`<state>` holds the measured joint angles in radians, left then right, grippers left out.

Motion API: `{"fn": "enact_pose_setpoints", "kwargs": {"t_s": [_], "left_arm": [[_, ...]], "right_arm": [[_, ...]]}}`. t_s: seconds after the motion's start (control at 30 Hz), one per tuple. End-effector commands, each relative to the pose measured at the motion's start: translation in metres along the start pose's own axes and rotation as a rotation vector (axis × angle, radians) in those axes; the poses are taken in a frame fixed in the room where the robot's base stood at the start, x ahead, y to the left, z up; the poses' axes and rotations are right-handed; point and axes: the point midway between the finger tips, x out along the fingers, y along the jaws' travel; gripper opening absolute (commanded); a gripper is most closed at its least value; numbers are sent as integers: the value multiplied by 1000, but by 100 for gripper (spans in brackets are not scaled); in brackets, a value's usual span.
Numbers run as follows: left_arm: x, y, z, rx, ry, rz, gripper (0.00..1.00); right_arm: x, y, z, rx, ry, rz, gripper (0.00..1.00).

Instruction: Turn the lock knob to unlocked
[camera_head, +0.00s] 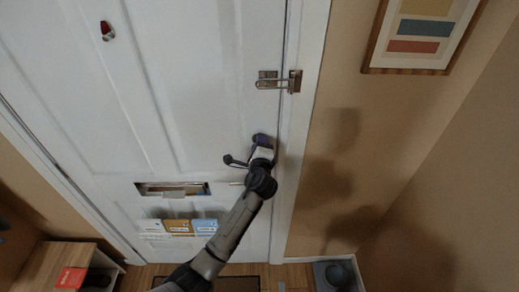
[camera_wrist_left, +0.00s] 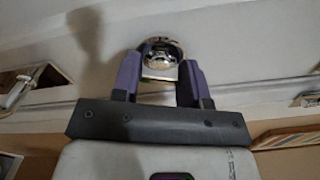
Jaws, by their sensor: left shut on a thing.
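The white door (camera_head: 190,90) stands closed in front of me. In the left wrist view the round chrome lock knob (camera_wrist_left: 161,55) sits between the two purple fingers of my left gripper (camera_wrist_left: 160,66), which is shut on it. In the head view my left gripper (camera_head: 262,141) is at the door's right edge, and it hides the knob there. Which way the knob is turned cannot be told. My right gripper is not in view.
A metal latch (camera_head: 279,81) is on the door edge above my left gripper. A door handle (camera_head: 237,183) shows just below it. A mail slot (camera_head: 172,189) with several cards below is at lower left. A framed picture (camera_head: 421,30) hangs on the right wall.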

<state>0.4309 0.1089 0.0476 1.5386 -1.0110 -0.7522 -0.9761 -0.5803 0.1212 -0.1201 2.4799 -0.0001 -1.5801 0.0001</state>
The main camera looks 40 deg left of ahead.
Motion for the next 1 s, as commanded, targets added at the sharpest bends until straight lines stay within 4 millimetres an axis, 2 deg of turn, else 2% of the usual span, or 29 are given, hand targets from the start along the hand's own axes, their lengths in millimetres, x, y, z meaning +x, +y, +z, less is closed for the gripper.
{"fn": "enact_pose_setpoints", "kwargs": {"t_s": [0.1, 0.5, 1.0], "left_arm": [[0, 3, -1, -96, 0, 0, 17], [0, 1, -1, -318, 1, 0, 17], [0, 0, 0, -382, 1, 1, 17]], "right_arm": [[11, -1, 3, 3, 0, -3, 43], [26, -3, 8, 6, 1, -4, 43], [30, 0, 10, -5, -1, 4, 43]]}}
